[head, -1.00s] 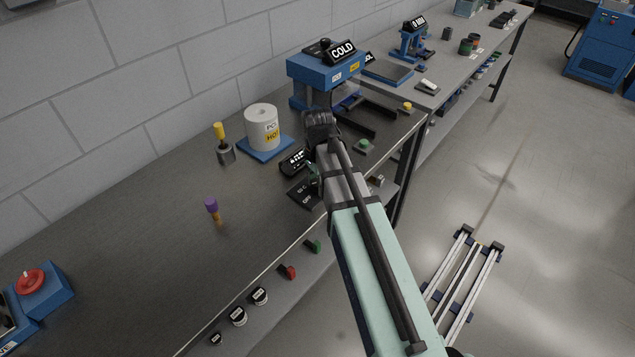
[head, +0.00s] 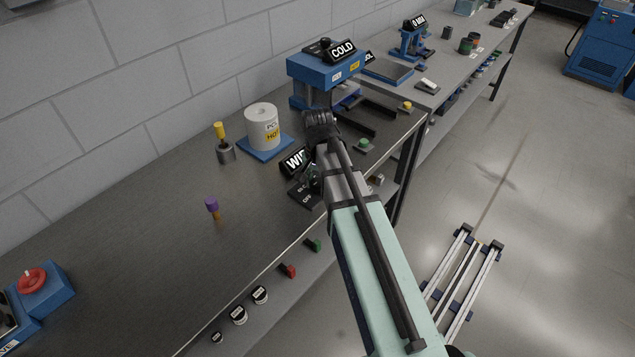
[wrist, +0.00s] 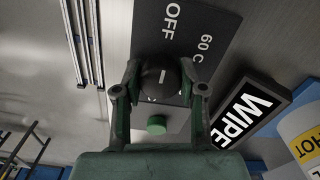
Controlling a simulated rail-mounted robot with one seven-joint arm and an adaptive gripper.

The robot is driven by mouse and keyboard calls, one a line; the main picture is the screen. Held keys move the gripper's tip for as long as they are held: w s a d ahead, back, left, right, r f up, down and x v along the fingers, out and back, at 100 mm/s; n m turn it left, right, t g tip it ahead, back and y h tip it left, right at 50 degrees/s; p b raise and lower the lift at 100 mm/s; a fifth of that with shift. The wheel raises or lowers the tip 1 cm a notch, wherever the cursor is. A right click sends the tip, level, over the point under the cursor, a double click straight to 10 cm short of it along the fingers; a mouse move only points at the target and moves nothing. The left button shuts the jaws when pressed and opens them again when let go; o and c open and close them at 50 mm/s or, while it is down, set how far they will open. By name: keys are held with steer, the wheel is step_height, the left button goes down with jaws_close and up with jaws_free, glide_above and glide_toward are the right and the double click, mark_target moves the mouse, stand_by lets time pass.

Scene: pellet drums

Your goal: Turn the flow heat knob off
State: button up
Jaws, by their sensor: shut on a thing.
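The flow heat knob (wrist: 160,88) is a round dark knob on a dark plate (wrist: 205,22) marked "OFF" and "60 C". In the wrist view my gripper (wrist: 160,92) has one finger on each side of the knob and is shut on it. A short white line on the knob's top runs nearly up and down in that view, roughly in line with the "OFF" lettering above it. In the head view the plate (head: 303,197) lies near the bench's front edge, and my gripper (head: 314,176) and arm mostly hide the knob.
A black sign reading "WIPE" (head: 294,160) stands just beside the plate. A white cylinder labelled "HOT" (head: 262,128) sits on a blue base behind it. A blue press with a "COLD" sign (head: 342,51) and a green button (head: 364,145) are farther along. The bench's left middle is mostly clear.

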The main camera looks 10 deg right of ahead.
mark_target(318, 182)
steer(key=shift+s, duration=0.1)
steer(key=o, duration=1.1)
steer(key=shift+o, duration=0.2)
step_height(318, 182, up, 12)
